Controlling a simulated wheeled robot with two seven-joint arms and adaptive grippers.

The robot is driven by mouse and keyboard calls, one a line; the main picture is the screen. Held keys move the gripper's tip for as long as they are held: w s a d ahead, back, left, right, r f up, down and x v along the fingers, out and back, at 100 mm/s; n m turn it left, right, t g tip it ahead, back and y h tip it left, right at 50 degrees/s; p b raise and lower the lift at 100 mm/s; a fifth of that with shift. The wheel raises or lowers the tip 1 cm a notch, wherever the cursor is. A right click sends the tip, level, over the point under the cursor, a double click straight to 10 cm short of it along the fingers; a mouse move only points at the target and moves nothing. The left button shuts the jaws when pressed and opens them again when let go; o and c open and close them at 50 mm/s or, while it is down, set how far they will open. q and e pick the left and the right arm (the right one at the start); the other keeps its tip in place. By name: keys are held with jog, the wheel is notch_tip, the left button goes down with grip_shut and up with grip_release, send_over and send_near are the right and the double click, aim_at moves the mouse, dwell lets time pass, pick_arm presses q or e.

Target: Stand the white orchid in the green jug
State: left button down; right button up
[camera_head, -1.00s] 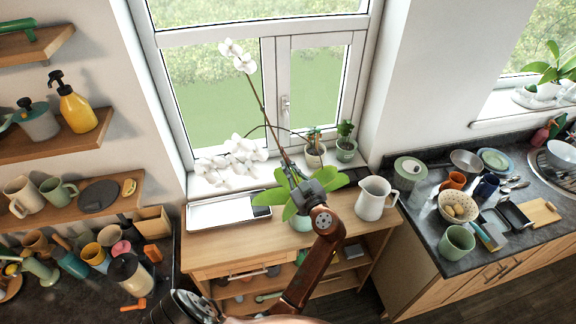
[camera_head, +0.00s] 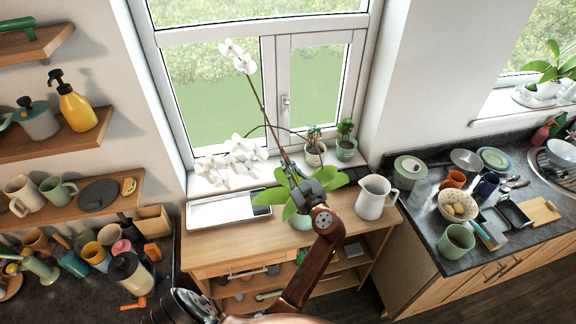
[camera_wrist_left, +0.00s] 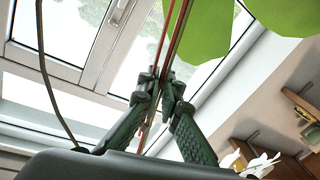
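The white orchid has white blooms (camera_head: 238,160), a long thin stem and broad green leaves (camera_head: 340,181). It stands upright at the window above the wooden cabinet, its stem leaning a little left. My left gripper (camera_head: 302,183) is at the stem, just above the leaves. In the left wrist view my left gripper (camera_wrist_left: 166,84) is shut with the stem between its fingertips, and green leaves (camera_wrist_left: 200,30) show beyond. A pale green vessel (camera_head: 301,222) shows partly below the leaves; my arm and the leaves hide the rest, so whether the orchid's base is inside cannot be told. My right gripper is out of view.
A white jug (camera_head: 371,199) stands close right of the leaves. A white tray (camera_head: 218,211) lies to the left on the cabinet top (camera_head: 225,240). Two small potted plants stand on the window sill behind. Crowded counters flank the cabinet on both sides.

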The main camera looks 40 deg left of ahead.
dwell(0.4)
pick_arm(q)
jog(key=c, duration=2.1)
grip_release()
jog(key=shift+d, duration=0.1)
